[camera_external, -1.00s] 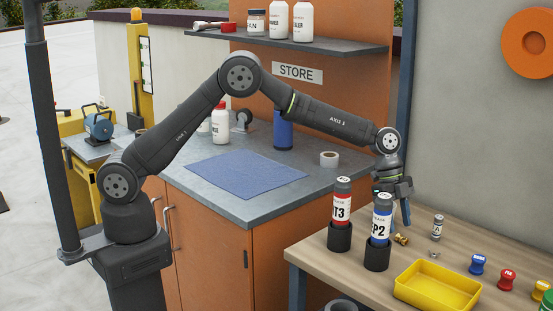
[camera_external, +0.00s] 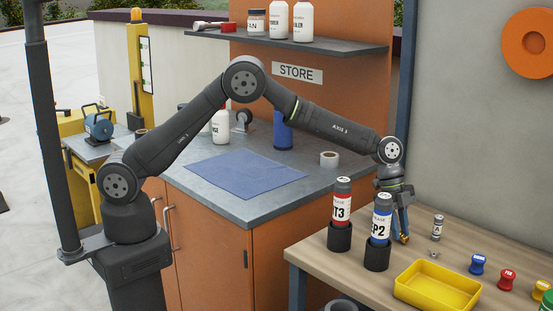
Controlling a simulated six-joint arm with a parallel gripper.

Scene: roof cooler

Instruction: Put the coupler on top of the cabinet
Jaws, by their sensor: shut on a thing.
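The coupler (camera_external: 404,239) is a small brass-coloured piece at the wooden bench, just right of the bottle labelled P2. My gripper (camera_external: 403,233) points down over it and is shut on it, with the fingers partly hidden behind the P2 bottle. I cannot tell whether the coupler still touches the bench. The cabinet (camera_external: 205,235) is orange with a grey top, left of the bench. A blue cloth (camera_external: 245,175) lies flat on its top.
The T3 bottle (camera_external: 341,205) and P2 bottle (camera_external: 381,220) stand upright in dark holders beside my gripper. A yellow tray (camera_external: 437,290) sits in front. A tape roll (camera_external: 329,158) and a blue cylinder (camera_external: 283,133) stand on the cabinet top. A dark shelf (camera_external: 300,43) hangs above.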

